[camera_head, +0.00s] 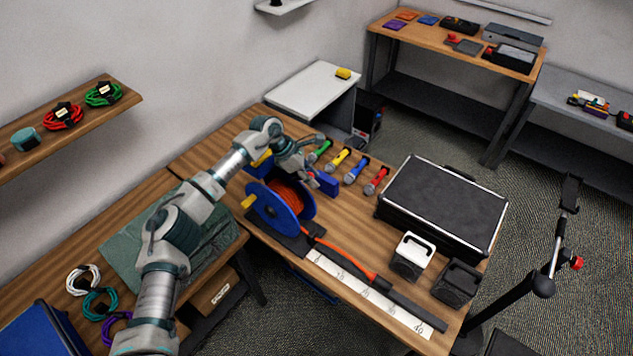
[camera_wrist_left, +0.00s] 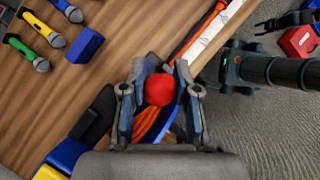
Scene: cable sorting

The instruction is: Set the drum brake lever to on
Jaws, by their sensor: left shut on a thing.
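The cable drum (camera_head: 268,212) stands on the wooden bench, with blue flanges and orange cable (camera_head: 288,194) wound on it. A round red knob (camera_wrist_left: 160,90), which looks like the brake lever's end, sits between the fingers of my left gripper (camera_wrist_left: 160,75) in the left wrist view. My left gripper (camera_head: 309,172) reaches over the drum's far side in the head view and is shut on the knob. The lever's shaft and its on or off marking are hidden.
Several coloured microphones (camera_head: 338,161) and a blue block (camera_head: 327,184) lie beyond the drum. A black case (camera_head: 443,203) stands to the right. The orange cable runs along a white measuring strip (camera_head: 368,292) toward the bench's front edge. A tripod stand (camera_head: 543,284) is at the right.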

